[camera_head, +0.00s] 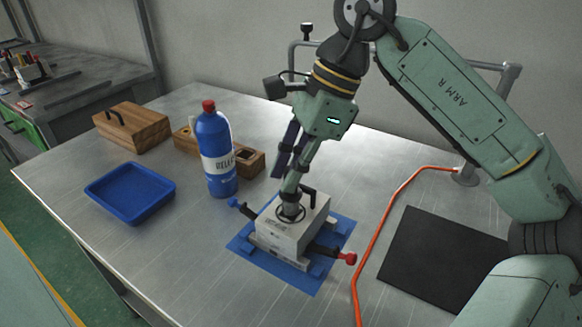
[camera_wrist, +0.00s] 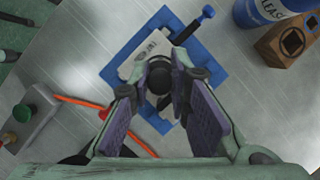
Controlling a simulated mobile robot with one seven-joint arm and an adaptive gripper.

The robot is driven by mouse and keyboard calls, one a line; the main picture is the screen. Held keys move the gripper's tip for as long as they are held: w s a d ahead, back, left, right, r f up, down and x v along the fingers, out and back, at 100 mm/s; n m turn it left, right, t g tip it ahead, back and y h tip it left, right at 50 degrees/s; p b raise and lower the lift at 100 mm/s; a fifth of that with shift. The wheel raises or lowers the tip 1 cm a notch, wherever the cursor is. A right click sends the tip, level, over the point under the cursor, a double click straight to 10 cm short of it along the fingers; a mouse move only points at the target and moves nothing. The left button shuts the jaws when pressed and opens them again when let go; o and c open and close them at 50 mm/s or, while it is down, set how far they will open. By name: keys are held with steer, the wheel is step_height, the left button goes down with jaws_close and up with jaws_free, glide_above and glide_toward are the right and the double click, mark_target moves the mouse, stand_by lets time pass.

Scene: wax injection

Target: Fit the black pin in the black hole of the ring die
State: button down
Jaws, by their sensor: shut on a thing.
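The ring die is a pale grey block (camera_head: 290,232) on a blue mat (camera_head: 248,253), with a dark ring on its top face. It also shows in the wrist view (camera_wrist: 136,66). My gripper (camera_head: 291,196) points down over this ring, its fingers slanted. In the wrist view my gripper (camera_wrist: 160,84) is closed around a dark round piece, the black pin (camera_wrist: 159,77). A short greyish cylinder shows below the fingertips, at the ring. The hole is hidden, so I cannot tell how deep the pin sits.
A blue-knobbed rod (camera_head: 238,206) and a red-knobbed rod (camera_head: 345,258) stick out from the die's sides. A blue bottle (camera_head: 216,160) stands behind left, near wooden blocks (camera_head: 250,163). A blue tray (camera_head: 130,193) lies left. An orange cable (camera_head: 381,222) and black mat (camera_head: 440,257) lie right.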

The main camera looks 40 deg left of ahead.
steer(key=shift+f+b, duration=0.8)
steer(key=shift+f, duration=0.3)
steer(key=c, duration=1.4)
jaws_free()
steer(key=shift+c, duration=0.2)
steer(key=shift+r, duration=0.1)
steer(key=v, duration=1.2)
steer(key=shift+s, duration=0.1)
